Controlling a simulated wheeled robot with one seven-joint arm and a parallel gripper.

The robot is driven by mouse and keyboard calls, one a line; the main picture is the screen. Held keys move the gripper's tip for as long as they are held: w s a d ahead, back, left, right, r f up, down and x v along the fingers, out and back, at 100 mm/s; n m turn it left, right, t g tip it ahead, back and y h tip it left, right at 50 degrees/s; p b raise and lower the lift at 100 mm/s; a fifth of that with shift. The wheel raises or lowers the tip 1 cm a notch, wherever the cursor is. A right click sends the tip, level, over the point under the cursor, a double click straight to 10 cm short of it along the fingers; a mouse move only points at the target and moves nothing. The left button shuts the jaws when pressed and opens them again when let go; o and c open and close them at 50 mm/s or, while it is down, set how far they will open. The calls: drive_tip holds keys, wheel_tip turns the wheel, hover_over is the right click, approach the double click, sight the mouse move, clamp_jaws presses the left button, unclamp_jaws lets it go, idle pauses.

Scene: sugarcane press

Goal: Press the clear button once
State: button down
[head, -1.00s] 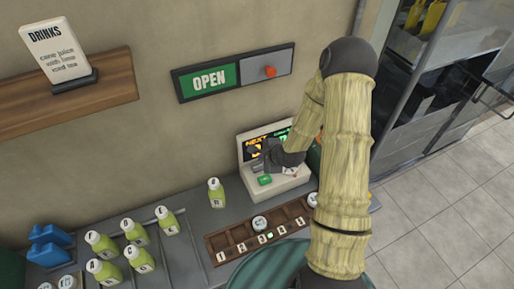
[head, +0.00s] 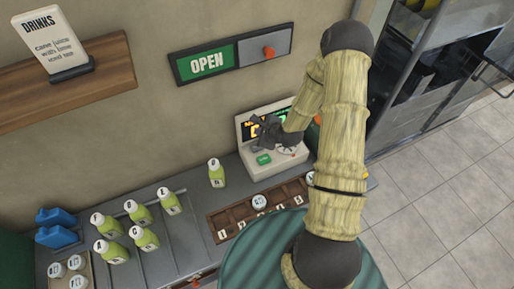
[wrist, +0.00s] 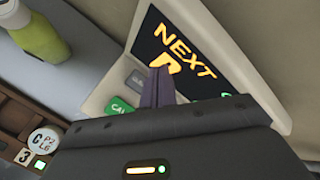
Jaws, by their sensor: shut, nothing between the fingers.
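A beige console (head: 278,163) with a lit screen stands on the counter against the wall. In the wrist view its dark screen (wrist: 185,45) reads "NEXT" in orange, with part of a character below. A green button (head: 263,159), also in the wrist view (wrist: 119,107), sits below the screen. A grey button (wrist: 137,80) lies beside it; its label is too small to read and partly covered. My gripper (head: 264,131) is shut and empty over the console, its fingertips (wrist: 159,73) beside the grey button in the picture. I cannot tell whether they touch anything.
A wooden tray (head: 236,221) with numbered slots and a round white token (head: 259,202) lies in front of the console. A green-yellow bottle (head: 216,175) stands to its left, with several more farther left. An OPEN sign (head: 206,63) hangs on the wall above.

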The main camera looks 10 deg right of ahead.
sight(255, 144)
drive_tip(key=shift+f+b, duration=2.05)
drive_tip(key=shift+f, duration=1.2)
drive_tip(key=shift+f+b, duration=0.3)
drive_tip(key=shift+f, duration=0.15)
drive_tip(key=shift+s+a+r, duration=0.1)
drive_tip(key=shift+s, duration=0.05)
drive_tip(key=shift+f+b, duration=0.35)
drive_tip(key=shift+f, duration=0.2)
drive_tip(key=shift+r+p, duration=0.75)
drive_tip(key=shift+r, duration=0.2)
